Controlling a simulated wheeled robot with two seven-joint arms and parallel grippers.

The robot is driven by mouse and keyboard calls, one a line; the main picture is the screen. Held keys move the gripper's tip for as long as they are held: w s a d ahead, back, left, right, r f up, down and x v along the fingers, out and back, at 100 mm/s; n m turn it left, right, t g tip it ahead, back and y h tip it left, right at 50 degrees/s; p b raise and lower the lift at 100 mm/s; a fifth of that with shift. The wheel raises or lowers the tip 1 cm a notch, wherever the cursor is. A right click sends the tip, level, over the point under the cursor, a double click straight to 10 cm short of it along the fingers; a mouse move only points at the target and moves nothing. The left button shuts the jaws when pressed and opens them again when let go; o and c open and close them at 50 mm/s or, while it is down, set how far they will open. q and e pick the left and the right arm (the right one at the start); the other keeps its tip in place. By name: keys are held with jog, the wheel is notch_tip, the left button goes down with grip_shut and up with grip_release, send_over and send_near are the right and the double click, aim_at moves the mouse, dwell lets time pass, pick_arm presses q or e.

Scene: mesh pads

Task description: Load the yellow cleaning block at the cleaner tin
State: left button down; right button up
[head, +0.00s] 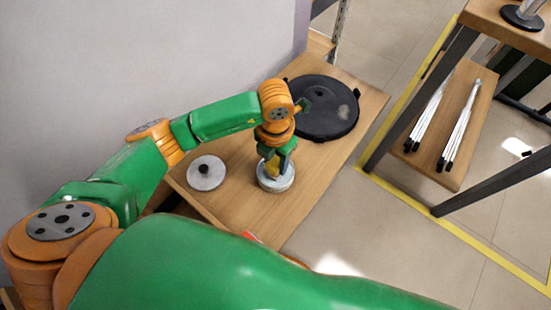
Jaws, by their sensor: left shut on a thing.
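My left gripper (283,153) reaches down over the wooden table and is shut on the yellow cleaning block (272,167). The block is partly hidden by the fingers. It is at the mouth of a round, grey-white cleaner tin (276,184); I cannot tell whether it touches what is inside. A round grey lid with a dark knob (206,176) lies on the table to the left of the tin. My right gripper is out of view.
A large black round disc (330,115) lies behind the tin on the wooden table (235,205). A small red thing (252,237) shows at the table's front edge. A wall stands at the left. A dark-legged shelf with white rods (460,125) stands at the right.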

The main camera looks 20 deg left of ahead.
aim_at(275, 161)
pick_arm(q)
jog(key=shift+f+b, duration=0.35)
jog(key=shift+f, duration=0.05)
dwell(1.7)
notch_tip(275, 161, up, 7)
jog(key=p, duration=0.6)
jog(key=shift+r, duration=0.15)
dwell(0.3)
